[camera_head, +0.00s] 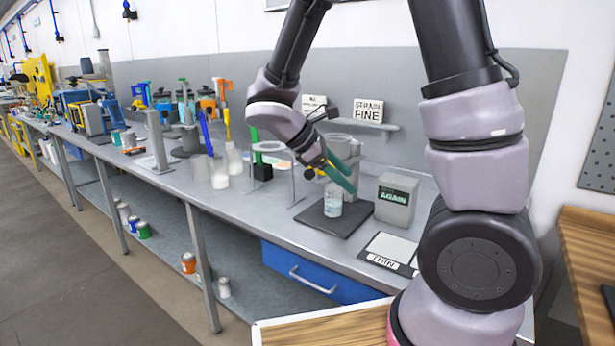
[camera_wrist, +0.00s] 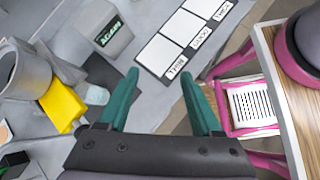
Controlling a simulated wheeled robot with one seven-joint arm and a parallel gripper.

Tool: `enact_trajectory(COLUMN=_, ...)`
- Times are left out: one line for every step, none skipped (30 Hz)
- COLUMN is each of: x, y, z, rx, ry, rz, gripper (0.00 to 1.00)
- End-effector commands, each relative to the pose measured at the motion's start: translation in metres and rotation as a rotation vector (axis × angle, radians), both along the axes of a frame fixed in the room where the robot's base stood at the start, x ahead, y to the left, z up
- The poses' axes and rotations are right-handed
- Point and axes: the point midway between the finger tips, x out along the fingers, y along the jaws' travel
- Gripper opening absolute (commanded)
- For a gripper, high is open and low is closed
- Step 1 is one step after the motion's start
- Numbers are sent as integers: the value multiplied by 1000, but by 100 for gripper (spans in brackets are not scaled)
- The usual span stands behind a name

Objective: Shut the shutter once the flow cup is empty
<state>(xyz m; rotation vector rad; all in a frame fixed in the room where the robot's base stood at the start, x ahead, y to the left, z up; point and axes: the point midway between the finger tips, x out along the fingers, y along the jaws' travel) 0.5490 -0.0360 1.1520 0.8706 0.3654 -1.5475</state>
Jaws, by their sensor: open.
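The flow cup (camera_wrist: 22,75) is a grey cup at the left of the wrist view; its inside is too unclear to tell whether it is empty. A yellow shutter tab (camera_wrist: 62,103) juts out beneath it. The cup (camera_head: 340,143) is partly hidden by my gripper in the head view. A clear beaker (camera_head: 333,203) with pale liquid stands upright on a dark base plate (camera_head: 346,221); the beaker (camera_wrist: 97,95) also shows beside the yellow tab. My gripper (camera_head: 346,175) is open and empty above the beaker. In the wrist view its teal fingers (camera_wrist: 160,72) are right of the tab, apart from it.
A grey box reading "AGAIN" (camera_head: 394,201) stands right of the base plate. A card strip marked THIN, GOOD and THICK (camera_wrist: 158,55) lies on the bench. A ring stand (camera_head: 274,148) and jars (camera_head: 219,173) stand to the left. A shelf with signs (camera_head: 368,111) is behind.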

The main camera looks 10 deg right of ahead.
Motion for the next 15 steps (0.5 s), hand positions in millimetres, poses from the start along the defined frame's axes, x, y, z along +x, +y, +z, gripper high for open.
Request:
enact_trajectory(x=7, y=11, z=-10, rx=-103, ry=49, rz=109, gripper=66)
enact_trajectory(x=13, y=16, z=-13, rx=-163, ry=73, rz=168, gripper=66)
enact_trajectory(x=20, y=24, z=-17, rx=-243, ry=103, rz=249, gripper=66)
enact_trajectory(x=25, y=31, z=-21, rx=-304, ry=125, rz=310, gripper=66)
enact_trajectory(x=30, y=38, z=-24, rx=-367, ry=146, rz=368, gripper=66)
enact_trajectory(x=36, y=49, z=-27, rx=-449, ry=168, rz=445, gripper=66)
enact_trajectory(x=41, y=57, z=-30, rx=-508, ry=185, rz=498, gripper=66)
enact_trajectory(x=45, y=66, z=-33, rx=-566, ry=200, rz=550, gripper=66)
enact_trajectory(x=49, y=77, z=-36, rx=-640, ry=216, rz=613, gripper=66)
enact_trajectory(x=52, y=86, z=-38, rx=-692, ry=225, rz=655, gripper=66)
enact_trajectory(x=55, y=94, z=-40, rx=-739, ry=234, rz=693, gripper=66)
enact_trajectory(x=57, y=104, z=-42, rx=-794, ry=243, rz=738, gripper=66)
enact_trajectory(x=59, y=110, z=-44, rx=-831, ry=247, rz=765, gripper=66)
enact_trajectory(x=60, y=116, z=-45, rx=-864, ry=252, rz=791, gripper=66)
enact_trajectory(x=61, y=122, z=-46, rx=-898, ry=256, rz=817, gripper=66)
